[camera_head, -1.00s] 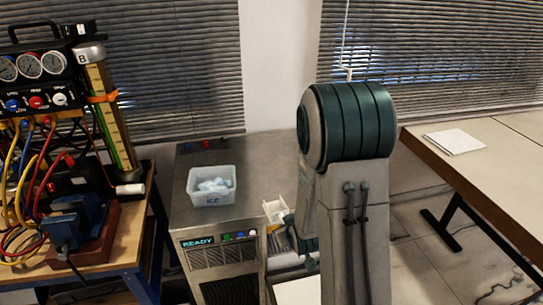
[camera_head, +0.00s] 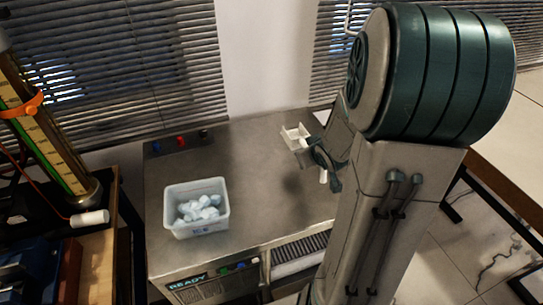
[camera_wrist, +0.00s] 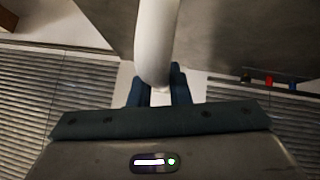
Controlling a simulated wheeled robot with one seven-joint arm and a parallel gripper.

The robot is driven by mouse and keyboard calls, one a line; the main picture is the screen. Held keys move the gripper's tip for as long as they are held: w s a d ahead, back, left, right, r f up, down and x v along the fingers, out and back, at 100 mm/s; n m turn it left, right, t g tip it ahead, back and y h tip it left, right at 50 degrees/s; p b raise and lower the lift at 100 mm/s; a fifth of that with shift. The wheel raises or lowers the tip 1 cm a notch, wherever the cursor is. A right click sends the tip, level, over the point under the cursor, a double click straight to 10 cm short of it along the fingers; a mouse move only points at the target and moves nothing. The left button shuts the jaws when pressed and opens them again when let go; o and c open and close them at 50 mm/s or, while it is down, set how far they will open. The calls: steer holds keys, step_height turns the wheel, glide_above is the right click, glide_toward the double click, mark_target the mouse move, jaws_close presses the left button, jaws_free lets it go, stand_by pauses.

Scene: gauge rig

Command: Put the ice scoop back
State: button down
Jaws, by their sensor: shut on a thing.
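The white ice scoop (camera_head: 293,138) is in my gripper (camera_head: 325,168), to the right of and behind the ice bin in the head view. Its square, open scoop end points left, and a short piece of white handle shows below the jaws. In the wrist view the white scoop handle (camera_wrist: 155,42) runs up from between the two blue fingers of my gripper (camera_wrist: 158,88), which are shut on it. The clear ice bin (camera_head: 178,228), marked ICE and holding several ice lumps, stands on the steel machine top (camera_head: 255,165). The scoop appears raised above that top; its exact height is unclear.
The machine top is clear between bin and scoop. Small red and blue knobs (camera_head: 181,140) sit at its back left. A bench with a gauge tube (camera_head: 45,125) stands at the left. A table (camera_head: 505,150) stands at the right, behind my arm.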

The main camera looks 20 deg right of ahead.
steer(key=w+a+f+b, duration=0.1)
steer(key=w+a+f, duration=0.1)
steer(key=w, duration=0.1)
steer(key=w+a+f+b, duration=0.1)
steer(key=w+f+b, duration=0.1)
steer(key=w, duration=0.1)
steer(key=w+a+f+b, duration=0.2)
steer(key=w, duration=0.1)
steer(key=shift+w+a+f, duration=0.3)
steer(key=shift+a+f, duration=0.05)
steer(key=shift+f, duration=2.1)
steer(key=shift+f, duration=0.2)
steer(key=c, duration=1.4)
jaws_free()
steer(key=shift+r, duration=0.1)
steer(key=shift+o, duration=0.2)
